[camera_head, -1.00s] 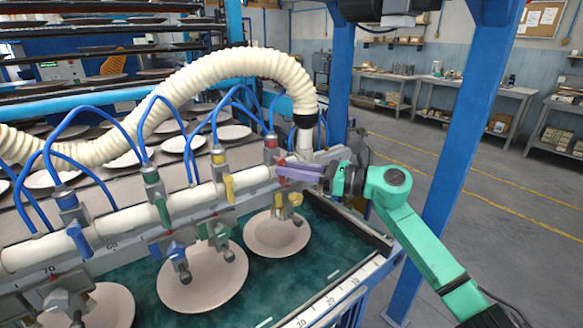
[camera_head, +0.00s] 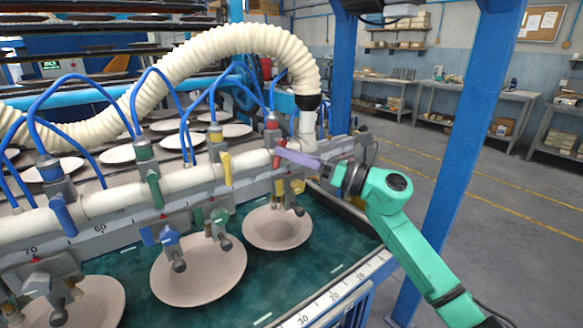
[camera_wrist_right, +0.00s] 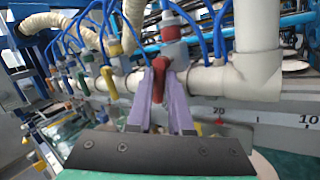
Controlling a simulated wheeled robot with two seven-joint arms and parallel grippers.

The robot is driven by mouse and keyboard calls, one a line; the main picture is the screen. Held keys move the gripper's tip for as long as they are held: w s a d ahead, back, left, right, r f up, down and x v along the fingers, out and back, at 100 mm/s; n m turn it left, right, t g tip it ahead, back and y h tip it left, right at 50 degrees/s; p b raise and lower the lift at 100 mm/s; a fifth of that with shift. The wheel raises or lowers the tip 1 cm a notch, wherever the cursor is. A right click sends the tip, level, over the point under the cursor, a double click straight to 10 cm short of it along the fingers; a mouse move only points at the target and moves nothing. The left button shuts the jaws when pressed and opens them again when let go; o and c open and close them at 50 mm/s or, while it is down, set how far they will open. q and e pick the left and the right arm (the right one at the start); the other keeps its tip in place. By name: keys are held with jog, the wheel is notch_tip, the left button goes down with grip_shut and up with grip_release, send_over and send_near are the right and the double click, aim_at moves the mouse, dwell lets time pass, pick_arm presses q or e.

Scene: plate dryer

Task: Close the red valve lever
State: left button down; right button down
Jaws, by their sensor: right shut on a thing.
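The red valve (camera_head: 272,120) sits at the right end of a row of coloured valves on the white pipe, below the ribbed hose. Its red lever (camera_wrist_right: 159,76) hangs down in front of the pipe, between the purple fingers of my right gripper (camera_wrist_right: 161,86) in the right wrist view. In the head view my right gripper (camera_head: 281,154) reaches in from the right and is shut on the lever. The fingers hide part of the lever there. My left gripper is not in view.
Yellow (camera_head: 226,168), green (camera_head: 154,185) and blue (camera_head: 62,212) levers hang along the pipe to the left. Below are nozzles and round plates (camera_head: 199,270) on a green bed. A blue post (camera_head: 460,130) stands to the right of my right arm.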

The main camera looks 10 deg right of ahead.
jog(key=m+t+h+b, duration=0.1)
jog(key=m+t+h, duration=0.1)
jog(key=m, duration=0.4)
jog(key=a+m+t+h+b, duration=0.1)
jog(key=m+t+h+b, duration=0.1)
jog(key=m+t, duration=0.3)
jog(key=s+m+t+h+b, duration=0.1)
jog(key=m+t+h, duration=0.2)
jog(key=m, duration=0.6)
jog(key=shift+a+r+t+b, duration=0.4)
jog(key=shift+m+h, duration=0.4)
jog(key=shift+m, duration=0.1)
jog(key=shift+w, duration=0.1)
jog(key=c, duration=0.8)
grip_release()
jog(key=shift+c, duration=0.2)
jog(key=shift+f, duration=0.1)
